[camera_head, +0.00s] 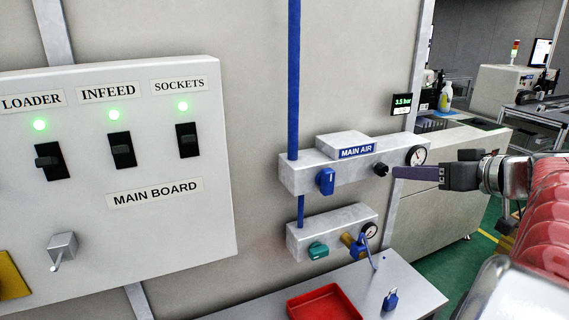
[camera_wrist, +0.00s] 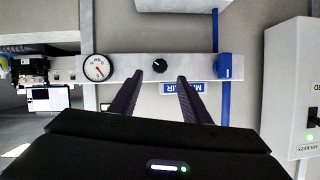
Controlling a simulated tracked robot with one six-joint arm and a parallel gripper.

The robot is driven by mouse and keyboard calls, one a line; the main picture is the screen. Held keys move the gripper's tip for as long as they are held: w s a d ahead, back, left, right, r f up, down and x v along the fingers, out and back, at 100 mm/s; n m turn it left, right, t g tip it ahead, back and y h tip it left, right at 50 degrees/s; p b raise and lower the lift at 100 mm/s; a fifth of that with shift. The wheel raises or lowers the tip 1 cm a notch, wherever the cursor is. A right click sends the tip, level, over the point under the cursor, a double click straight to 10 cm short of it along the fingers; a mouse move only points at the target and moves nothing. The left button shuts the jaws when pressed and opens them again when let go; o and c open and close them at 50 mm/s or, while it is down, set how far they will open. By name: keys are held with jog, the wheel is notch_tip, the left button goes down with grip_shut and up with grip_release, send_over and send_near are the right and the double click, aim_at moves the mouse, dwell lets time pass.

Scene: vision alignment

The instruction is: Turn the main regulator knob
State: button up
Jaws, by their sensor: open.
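The main regulator knob (camera_head: 381,169) is a small black round knob on the grey MAIN AIR block (camera_head: 310,172), between the label and a white gauge (camera_head: 417,156). In the wrist view, which is upside down, the knob (camera_wrist: 160,65) shows between and just beyond my two fingertips. My gripper (camera_head: 397,172) comes from the right with its purple-grey fingers pointing at the knob. The fingers (camera_wrist: 160,77) are apart with nothing held between them. The knob is not visibly touched. In the wrist view the gauge (camera_wrist: 97,68) has a red needle.
A blue valve handle (camera_head: 326,181) sits left on the block. A lower block (camera_head: 320,232) carries a teal knob, gauge and blue-handled valve. A small display (camera_head: 402,103) reads 3.5 bar. The MAIN BOARD (camera_head: 160,225) is left. Below, a shelf holds a red tray (camera_head: 291,307) and blue padlock (camera_head: 390,300).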

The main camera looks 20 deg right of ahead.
aim_at(385, 170)
jog(key=x, duration=0.8)
jog(key=shift+w+f, duration=0.1)
jog(key=shift+c, duration=0.3)
jog(key=c, duration=1)
